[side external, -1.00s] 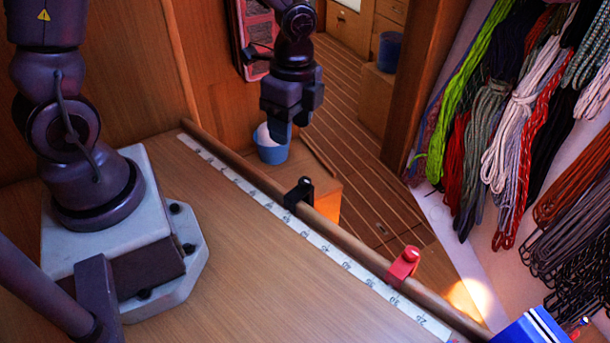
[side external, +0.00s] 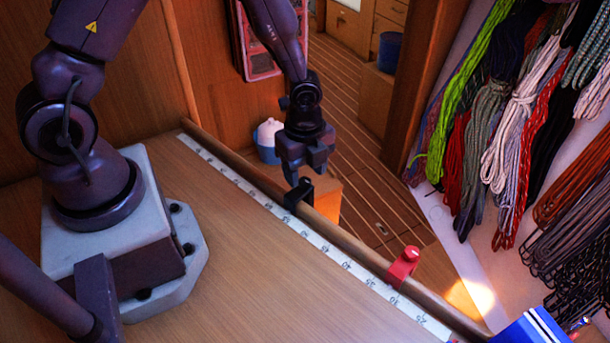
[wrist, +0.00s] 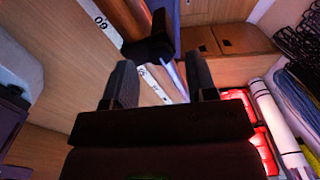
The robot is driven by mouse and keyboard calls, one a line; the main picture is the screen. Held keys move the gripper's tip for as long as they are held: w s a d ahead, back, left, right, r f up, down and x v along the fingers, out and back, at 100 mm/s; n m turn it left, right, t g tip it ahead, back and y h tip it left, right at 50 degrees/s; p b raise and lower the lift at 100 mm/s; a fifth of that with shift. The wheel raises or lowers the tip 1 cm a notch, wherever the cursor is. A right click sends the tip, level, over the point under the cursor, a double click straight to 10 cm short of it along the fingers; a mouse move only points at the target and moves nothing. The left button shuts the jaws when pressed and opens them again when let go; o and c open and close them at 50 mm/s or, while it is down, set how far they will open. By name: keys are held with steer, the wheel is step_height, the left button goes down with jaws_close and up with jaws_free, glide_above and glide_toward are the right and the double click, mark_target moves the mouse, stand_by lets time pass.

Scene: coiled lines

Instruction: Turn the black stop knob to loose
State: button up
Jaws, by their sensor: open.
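The black stop (side external: 297,196) sits on the wooden rail (side external: 345,242) along the table's far edge, its knob standing up at the top. My gripper (side external: 303,180) hangs just above the black stop in the side view, pointing down. In the wrist view, the black stop (wrist: 150,45) shows ahead of the two fingers, and my gripper (wrist: 160,82) is open with nothing between its fingertips. Whether the fingers touch the knob cannot be told. The knob's marking or turned position is too small to read.
A red stop (side external: 403,266) sits farther right on the same rail. A white numbered scale (side external: 330,250) runs along the rail. The tabletop (side external: 260,270) is clear.

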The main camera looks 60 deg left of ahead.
steer(key=shift+f, duration=1.1)
steer(key=c, duration=0.9)
steer(key=shift+c, duration=0.2)
